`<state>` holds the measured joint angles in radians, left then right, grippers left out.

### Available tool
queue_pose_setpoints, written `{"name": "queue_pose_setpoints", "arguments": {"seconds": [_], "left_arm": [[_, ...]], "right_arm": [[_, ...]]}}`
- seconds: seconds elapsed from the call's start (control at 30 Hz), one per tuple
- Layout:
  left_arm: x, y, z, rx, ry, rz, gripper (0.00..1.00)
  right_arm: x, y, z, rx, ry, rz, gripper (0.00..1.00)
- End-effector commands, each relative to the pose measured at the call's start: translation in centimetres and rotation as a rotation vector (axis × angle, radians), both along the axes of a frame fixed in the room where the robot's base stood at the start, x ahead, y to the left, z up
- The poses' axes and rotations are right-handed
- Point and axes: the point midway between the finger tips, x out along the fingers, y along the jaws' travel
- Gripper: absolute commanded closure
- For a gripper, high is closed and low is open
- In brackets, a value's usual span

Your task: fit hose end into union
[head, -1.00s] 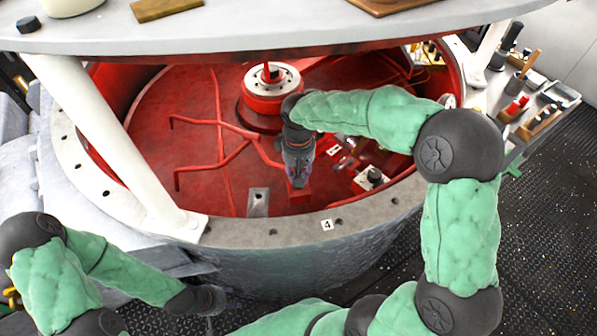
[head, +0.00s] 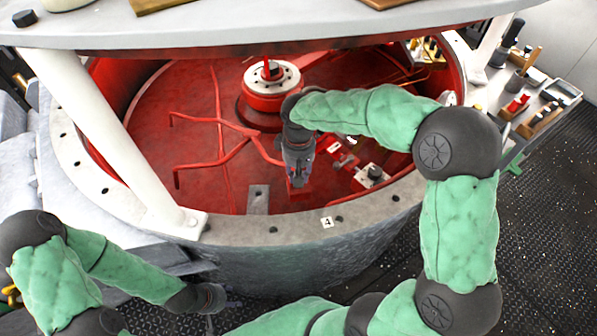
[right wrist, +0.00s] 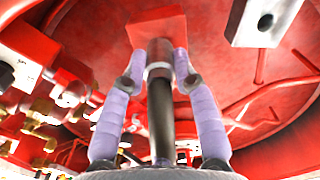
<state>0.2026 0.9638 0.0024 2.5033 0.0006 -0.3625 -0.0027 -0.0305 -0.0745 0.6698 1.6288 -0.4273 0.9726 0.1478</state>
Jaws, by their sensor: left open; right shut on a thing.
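In the right wrist view my right gripper (right wrist: 161,72) is shut on a black hose (right wrist: 161,125) with a bright metal collar (right wrist: 159,71) near its dark end. The hose end points at a red block (right wrist: 156,27) and overlaps it in the picture; I cannot tell whether it is seated in it or only in front of it. I cannot make out a separate union. In the head view the right gripper (head: 298,178) reaches down inside the red drum, and the hose is hard to see there. My left gripper (head: 217,300) is open, outside the drum at the front left.
The drum's grey bolted rim (head: 270,228) runs around the work area, with a white post (head: 105,140) at the left. A pale slab (head: 250,30) hangs over the back. Red pipes (head: 215,162) line the drum floor. A tool tray (head: 535,110) stands at the right.

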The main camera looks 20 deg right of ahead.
Motion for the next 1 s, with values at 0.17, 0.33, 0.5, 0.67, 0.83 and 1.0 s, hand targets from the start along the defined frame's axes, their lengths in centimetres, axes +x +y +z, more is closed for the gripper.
{"name": "queue_pose_setpoints", "arguments": {"seconds": [0.17, 0.33, 0.5, 0.67, 0.83, 1.0], "left_arm": [[0.00, 0.00, -0.01, 0.000, 0.000, 0.000, 0.48], [0.00, 0.00, -0.06, 0.000, 0.000, 0.000, 0.48], [0.01, 0.00, -0.13, 0.000, 0.000, 0.000, 0.48], [-0.01, 0.00, -0.14, 0.000, 0.000, 0.000, 0.48], [-0.01, 0.00, -0.14, 0.000, 0.000, 0.000, 0.48], [0.00, 0.00, -0.14, 0.000, 0.000, 0.000, 0.48]], "right_arm": [[0.01, 0.00, 0.00, 0.000, 0.000, 0.000, 1.00], [0.01, 0.00, -0.22, 0.000, 0.000, 0.000, 1.00], [0.00, -0.01, -0.52, 0.000, 0.000, 0.000, 1.00], [0.00, -0.01, -0.64, 0.000, 0.000, 0.000, 0.54], [0.00, -0.01, -0.63, 0.000, 0.000, 0.000, 0.43], [0.00, 0.00, -0.62, 0.000, 0.000, 0.000, 0.43]]}}
